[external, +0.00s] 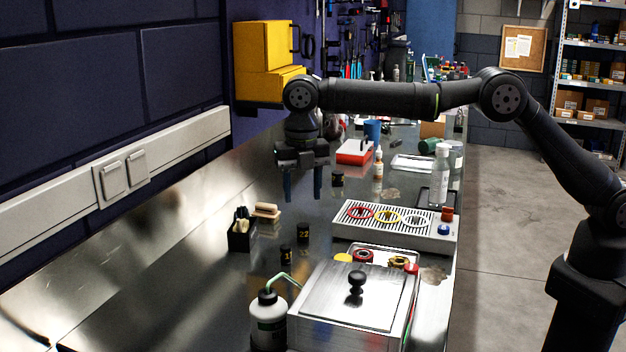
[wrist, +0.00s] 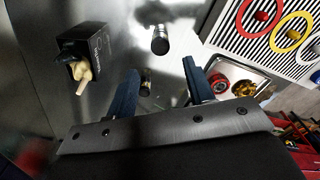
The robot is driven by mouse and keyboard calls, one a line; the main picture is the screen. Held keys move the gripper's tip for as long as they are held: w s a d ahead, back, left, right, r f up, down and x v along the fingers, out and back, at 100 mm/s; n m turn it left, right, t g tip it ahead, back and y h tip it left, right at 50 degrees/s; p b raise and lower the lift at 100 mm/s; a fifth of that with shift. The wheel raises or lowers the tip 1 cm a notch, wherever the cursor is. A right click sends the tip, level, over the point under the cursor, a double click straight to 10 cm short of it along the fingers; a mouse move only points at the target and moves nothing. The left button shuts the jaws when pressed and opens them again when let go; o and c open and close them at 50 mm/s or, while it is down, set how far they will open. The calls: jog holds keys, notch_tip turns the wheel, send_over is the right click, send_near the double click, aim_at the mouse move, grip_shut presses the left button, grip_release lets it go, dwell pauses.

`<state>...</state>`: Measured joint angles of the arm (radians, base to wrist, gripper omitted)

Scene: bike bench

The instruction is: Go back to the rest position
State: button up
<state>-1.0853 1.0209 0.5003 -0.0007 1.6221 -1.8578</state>
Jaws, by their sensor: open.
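My gripper (external: 303,184) hangs over the metal bench in the external view, fingers pointing down. Its two blue fingers are apart, with nothing between them. In the wrist view my gripper (wrist: 165,88) also shows both fingers spread. Below it stand two small black cylinders with yellow numbers, one marked 22 (external: 303,233) and one nearer the camera (external: 287,256). A black box (external: 241,236) holding brushes stands to their left, and it also shows in the wrist view (wrist: 88,50). My gripper touches none of these.
A slotted tray (external: 345,224) with coloured rings stands right of the gripper. A lidded metal box (external: 330,300) and a squeeze bottle (external: 268,320) stand at the front. Bottles and a red-and-white box (external: 354,152) stand farther back. The bench's left front (external: 170,280) is clear.

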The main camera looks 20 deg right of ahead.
aim_at(304, 225)
notch_tip(304, 225, down, 8)
jog(key=shift+f, duration=0.25)
notch_tip(304, 225, up, 4)
jog(key=shift+f, duration=0.1)
jog(key=w+d+r, duration=0.6)
jog(key=d+r, duration=0.1)
jog(key=d, duration=0.3)
jog(key=w+d+m, duration=1.3)
jog(key=w+d, duration=0.2)
jog(key=d, duration=0.2)
jog(key=a+f, duration=0.2)
jog(key=a, duration=0.1)
jog(key=s+a+f, duration=0.1)
jog(key=a+f, duration=0.1)
jog(key=a, duration=0.2)
jog(key=s+a+f, duration=0.1)
jog(key=a+f, duration=0.2)
jog(key=a, duration=0.1)
jog(key=shift+s+f, duration=0.1)
jog(key=shift+s, duration=0.15)
